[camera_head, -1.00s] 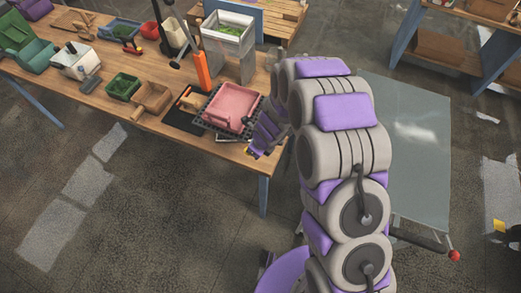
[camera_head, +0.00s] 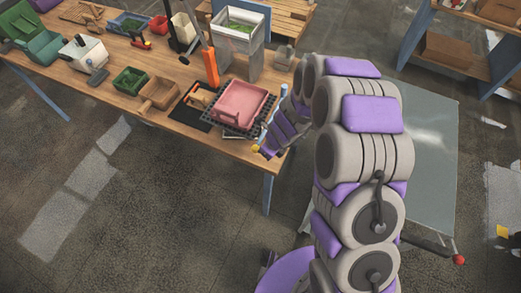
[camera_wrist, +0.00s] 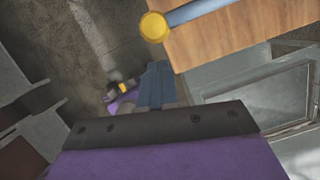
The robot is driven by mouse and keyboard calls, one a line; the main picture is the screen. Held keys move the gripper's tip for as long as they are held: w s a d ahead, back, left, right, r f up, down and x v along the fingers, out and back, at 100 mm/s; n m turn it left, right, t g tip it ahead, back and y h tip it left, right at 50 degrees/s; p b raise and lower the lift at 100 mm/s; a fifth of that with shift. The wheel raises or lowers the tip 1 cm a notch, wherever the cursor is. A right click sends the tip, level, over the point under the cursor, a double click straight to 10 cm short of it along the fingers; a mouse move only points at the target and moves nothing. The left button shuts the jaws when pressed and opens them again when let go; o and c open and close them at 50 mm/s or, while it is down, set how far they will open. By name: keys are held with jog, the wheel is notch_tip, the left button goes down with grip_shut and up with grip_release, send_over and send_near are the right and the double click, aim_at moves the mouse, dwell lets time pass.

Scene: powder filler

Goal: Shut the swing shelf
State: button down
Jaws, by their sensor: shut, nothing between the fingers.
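A black perforated shelf (camera_head: 219,119) bears a pink tray (camera_head: 241,101) near the table's right front corner. I take it for the swing shelf, but its hinge is hidden. A pale blue bar (camera_head: 277,98) shows along its right side. A yellow knob (camera_head: 256,148) shows near the table edge. In the wrist view, a yellow knob (camera_wrist: 154,27) ends a blue-grey bar (camera_wrist: 200,10) over the table edge. My gripper (camera_head: 267,150) is shut and empty, close to the knob at the right front of the shelf. The shut fingers (camera_wrist: 158,75) sit below the knob in the wrist view; contact cannot be told.
The wooden table (camera_head: 150,75) holds an orange upright (camera_head: 211,67), a white hopper (camera_head: 238,22), a green bin (camera_head: 130,80) and a wooden box (camera_head: 158,92) left of or behind the shelf. A grey panel (camera_head: 430,150) stands right of my arm. The front floor is open.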

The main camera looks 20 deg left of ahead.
jog(key=s+d+r+n+g+b, duration=0.1)
jog(key=s+d+r+n+b, duration=0.55)
jog(key=d+r, duration=0.55)
jog(key=s+d+n+g+h+b, duration=0.1)
jog(key=s+d+n+b, duration=0.5)
jog(key=s, duration=0.5)
jog(key=s+d+n+g+h+b, duration=0.1)
jog(key=s+d+n+h+b, duration=0.1)
jog(key=s+d+n+b, duration=0.4)
jog(key=s+d+n, duration=0.3)
jog(key=s, duration=0.2)
jog(key=shift+d, duration=0.25)
jog(key=shift+n, duration=0.25)
